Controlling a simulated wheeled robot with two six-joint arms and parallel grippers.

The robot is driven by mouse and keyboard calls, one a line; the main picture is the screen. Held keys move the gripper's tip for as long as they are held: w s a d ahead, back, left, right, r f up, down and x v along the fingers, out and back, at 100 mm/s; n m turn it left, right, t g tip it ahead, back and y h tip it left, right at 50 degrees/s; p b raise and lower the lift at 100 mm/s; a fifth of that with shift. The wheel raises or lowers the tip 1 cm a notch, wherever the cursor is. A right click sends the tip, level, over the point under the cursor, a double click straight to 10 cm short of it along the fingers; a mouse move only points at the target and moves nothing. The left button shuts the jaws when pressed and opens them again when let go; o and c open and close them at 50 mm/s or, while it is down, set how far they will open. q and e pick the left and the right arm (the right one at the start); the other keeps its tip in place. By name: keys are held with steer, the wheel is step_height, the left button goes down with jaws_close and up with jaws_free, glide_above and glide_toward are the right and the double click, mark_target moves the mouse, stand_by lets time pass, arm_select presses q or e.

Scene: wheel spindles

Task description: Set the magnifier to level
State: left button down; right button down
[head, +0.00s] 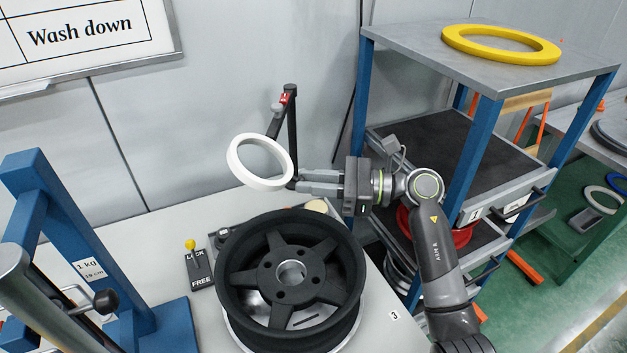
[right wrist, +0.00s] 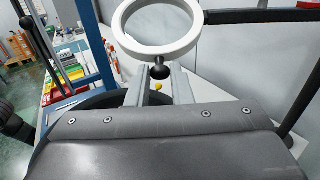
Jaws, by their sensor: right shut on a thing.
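The magnifier (head: 258,183) is a white ring on a dark jointed stand arm (head: 292,135) with a red part near its top. Its ring looks tilted in the head view, above and behind the black spoked wheel. My right gripper (head: 300,183) reaches in from the right and is shut at the ring's edge, on the magnifier's dark knob. In the right wrist view the ring (right wrist: 155,49) stands just beyond the fingertips (right wrist: 160,80), with the round dark knob (right wrist: 160,72) between them. My left gripper is not in view.
The black wheel (head: 325,245) sits on the bench below the magnifier. A LOCK/FREE lever with a yellow knob (head: 190,244) is left of it. A blue frame (head: 80,240) stands at the left. A blue-legged shelf (head: 420,50) bears a yellow ring (head: 500,56) at the right.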

steer(key=shift+r, duration=0.1)
steer(key=r+h+b, duration=0.1)
steer(key=r, duration=0.1)
steer(key=r+h+b, duration=0.2)
steer(key=r, duration=0.1)
steer(key=shift+d+r+g+h+b, duration=0.3)
steer(key=shift+r+h, duration=0.05)
steer(key=shift+h, duration=0.05)
stand_by(0.5)
stand_by(0.3)
steer(key=c, duration=1.3)
jaws_free()
steer(key=shift+f, duration=0.1)
